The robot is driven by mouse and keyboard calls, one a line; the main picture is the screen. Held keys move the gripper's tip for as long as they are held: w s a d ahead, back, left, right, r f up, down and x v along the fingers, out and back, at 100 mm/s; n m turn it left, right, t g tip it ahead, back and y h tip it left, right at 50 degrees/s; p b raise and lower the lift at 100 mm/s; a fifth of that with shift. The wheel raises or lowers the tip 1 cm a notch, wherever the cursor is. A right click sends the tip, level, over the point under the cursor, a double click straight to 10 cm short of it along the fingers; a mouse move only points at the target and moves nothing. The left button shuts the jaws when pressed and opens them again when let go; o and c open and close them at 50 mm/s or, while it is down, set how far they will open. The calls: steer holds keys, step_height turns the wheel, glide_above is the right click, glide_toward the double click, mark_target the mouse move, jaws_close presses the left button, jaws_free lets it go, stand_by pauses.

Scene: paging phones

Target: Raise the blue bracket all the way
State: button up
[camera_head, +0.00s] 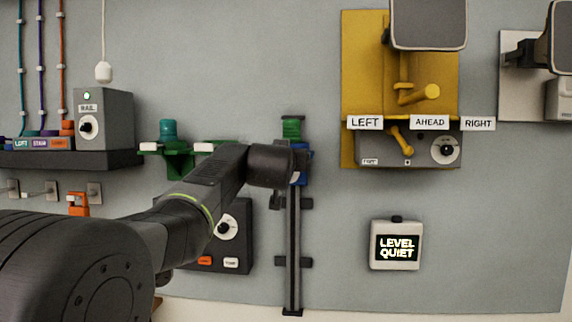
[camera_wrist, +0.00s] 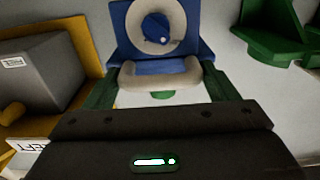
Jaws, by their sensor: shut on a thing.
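The blue bracket (camera_head: 304,172) sits near the top of a dark vertical rail (camera_head: 293,245), just below a green piece (camera_head: 291,128); my arm's end partly covers it in the head view. In the wrist view the blue bracket (camera_wrist: 197,48) shows a pale round ring and a pale grip bar (camera_wrist: 160,77) below it. My gripper (camera_wrist: 160,84) is shut on the bracket's pale bar, with a green finger at each side. Whether the bracket touches the green piece cannot be told.
A yellow panel (camera_head: 364,60) with LEFT, AHEAD and RIGHT labels hangs to the right, above a LEVEL QUIET sign (camera_head: 396,270). Green wall brackets (camera_head: 178,165) and a dark dial box (camera_head: 238,210) are left of the rail. The wall just right of the rail is bare.

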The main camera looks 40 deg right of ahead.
steer(key=shift+a+r, duration=0.1)
steer(key=shift+r, duration=0.55)
steer(key=o, duration=1.3)
steer(key=shift+f, duration=0.1)
steer(key=b+v, duration=0.4)
steer(key=v, duration=0.9)
steer(key=shift+s+a, duration=0.25)
steer(key=shift+a, duration=0.1)
steer(key=shift+d, duration=0.1)
